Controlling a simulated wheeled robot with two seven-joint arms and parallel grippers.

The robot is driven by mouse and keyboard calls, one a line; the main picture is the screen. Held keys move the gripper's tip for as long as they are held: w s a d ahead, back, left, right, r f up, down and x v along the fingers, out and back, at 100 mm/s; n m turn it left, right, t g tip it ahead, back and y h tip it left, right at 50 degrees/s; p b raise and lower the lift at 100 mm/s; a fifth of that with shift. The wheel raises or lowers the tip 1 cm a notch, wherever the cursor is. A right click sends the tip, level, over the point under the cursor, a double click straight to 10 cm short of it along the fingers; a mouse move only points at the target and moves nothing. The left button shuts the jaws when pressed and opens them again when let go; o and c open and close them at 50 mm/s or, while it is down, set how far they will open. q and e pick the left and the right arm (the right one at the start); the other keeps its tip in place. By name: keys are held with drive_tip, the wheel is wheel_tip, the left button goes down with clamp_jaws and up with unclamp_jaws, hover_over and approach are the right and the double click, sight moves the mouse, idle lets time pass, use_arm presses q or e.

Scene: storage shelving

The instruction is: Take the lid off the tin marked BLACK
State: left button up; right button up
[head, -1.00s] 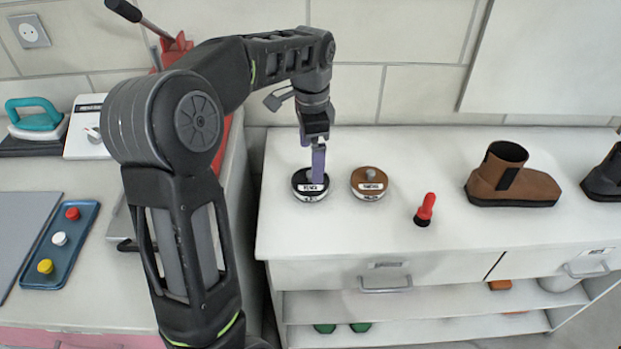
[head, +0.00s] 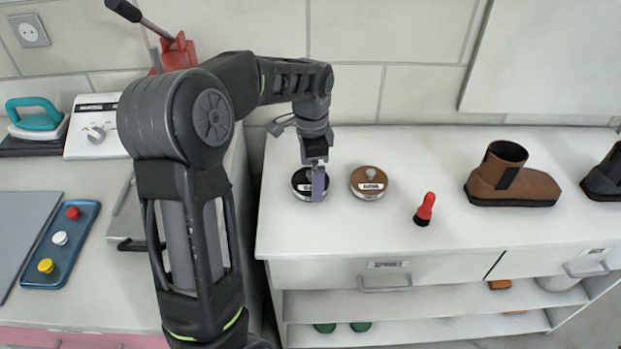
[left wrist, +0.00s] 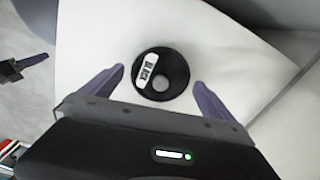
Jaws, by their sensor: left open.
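The black tin (head: 300,180) stands upright on the white bench, its lid on. In the left wrist view, the lid (left wrist: 178,64) is round and black, with a white BLACK label and a pale grey knob at its centre. My left gripper (head: 318,188) points down at the tin; a finger partly covers the tin in the head view. In the left wrist view its purple fingers (left wrist: 158,78) are apart, with the lid between them and no contact visible. What looks like part of my right gripper (left wrist: 22,66) shows at that view's left edge.
A brown-lidded tin (head: 368,184) stands close to the right of the black one. A red-handled brush (head: 425,209) and a brown boot (head: 515,185) are further right. The bench front between them is clear. A red press (head: 178,52) stands at the left.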

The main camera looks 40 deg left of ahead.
use_arm(q)
drive_tip(key=shift+c, duration=0.6)
drive_tip(key=c, duration=1.1)
drive_tip(key=shift+r, duration=0.15)
wheel_tip(320, 180, up, 10)
drive_tip(key=shift+f, duration=0.1)
idle(0.3)
